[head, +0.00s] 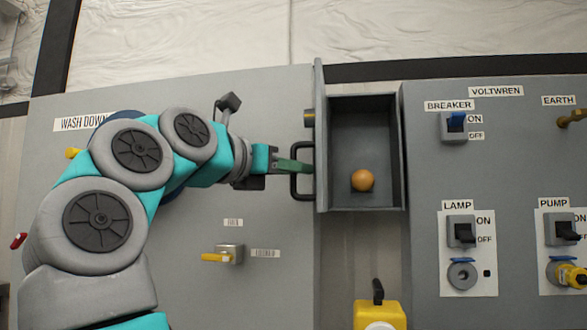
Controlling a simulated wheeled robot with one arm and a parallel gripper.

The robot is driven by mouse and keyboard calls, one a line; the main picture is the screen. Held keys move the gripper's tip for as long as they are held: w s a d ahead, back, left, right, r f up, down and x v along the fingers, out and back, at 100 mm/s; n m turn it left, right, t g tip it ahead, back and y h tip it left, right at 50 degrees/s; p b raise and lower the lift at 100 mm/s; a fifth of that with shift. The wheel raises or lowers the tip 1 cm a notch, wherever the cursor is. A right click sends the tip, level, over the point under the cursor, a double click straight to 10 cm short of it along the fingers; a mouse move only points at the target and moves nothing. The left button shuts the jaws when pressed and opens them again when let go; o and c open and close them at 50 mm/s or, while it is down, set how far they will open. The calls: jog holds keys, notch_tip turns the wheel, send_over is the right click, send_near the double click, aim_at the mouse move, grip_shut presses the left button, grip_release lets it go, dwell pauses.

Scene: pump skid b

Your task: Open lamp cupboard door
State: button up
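The grey cupboard (397,150) stands open in the middle of the head view. Its door (319,110) is swung out to the left and shows nearly edge-on. The black door handle (294,192) is on the door's left-facing side. My gripper (294,167) reaches it from the left, with green fingers overlapping the handle bar. The fingers line up in this view, so I cannot tell whether they are closed on the bar. An orange ball-like lamp (362,180) sits inside the cupboard on a dark base.
Right of the cupboard, the panel holds the breaker switch (455,126), lamp switch (461,232) and pump switch (561,230). A yellow box (380,313) with a black lever stands below the cupboard. A yellow-handled valve (228,254) is below my gripper.

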jog(key=shift+o, duration=0.9)
jog(key=shift+s, duration=0.15)
jog(key=v, duration=0.7)
jog(key=shift+s+a, duration=0.25)
